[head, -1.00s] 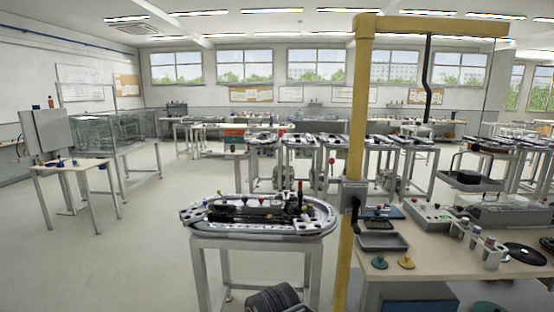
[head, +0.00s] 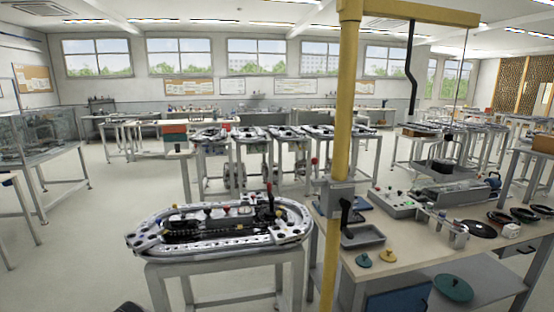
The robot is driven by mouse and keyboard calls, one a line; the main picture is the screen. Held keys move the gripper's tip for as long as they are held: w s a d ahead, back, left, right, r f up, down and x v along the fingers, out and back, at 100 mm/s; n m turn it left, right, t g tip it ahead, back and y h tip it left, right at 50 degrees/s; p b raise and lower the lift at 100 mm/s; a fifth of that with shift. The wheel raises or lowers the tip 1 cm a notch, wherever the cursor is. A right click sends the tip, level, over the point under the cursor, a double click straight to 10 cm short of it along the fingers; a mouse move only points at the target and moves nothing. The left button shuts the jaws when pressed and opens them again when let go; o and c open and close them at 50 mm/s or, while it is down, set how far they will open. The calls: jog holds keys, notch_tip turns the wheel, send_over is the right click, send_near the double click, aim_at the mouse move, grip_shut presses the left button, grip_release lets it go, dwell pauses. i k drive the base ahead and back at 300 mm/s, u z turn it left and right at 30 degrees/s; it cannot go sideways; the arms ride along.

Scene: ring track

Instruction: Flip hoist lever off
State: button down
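The hoist is a yellow post (head: 345,110) with a horizontal yellow beam (head: 425,14) at its top. A grey box (head: 338,192) is fixed to the post, and a black lever (head: 345,211) shows on it. A small red knob (head: 314,161) shows just left of the post; I cannot tell whether it belongs to the hoist. A thin cable (head: 457,95) runs down from the beam towards a dark tray (head: 440,167). I cannot tell the lever's setting. My gripper is not in view.
A ring track on a stand (head: 225,232) is left of the post. A workbench (head: 440,255) with a grey tray (head: 362,236) and discs stands right of it. Open floor (head: 80,260) lies at the left. More track stands fill the background.

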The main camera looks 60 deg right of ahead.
aim_at(314, 160)
jog(key=z, duration=0.2)
jog(key=i, duration=0.9)
jog(key=z, duration=1)
jog(key=i, duration=0.65)
jog(key=z, duration=0.6)
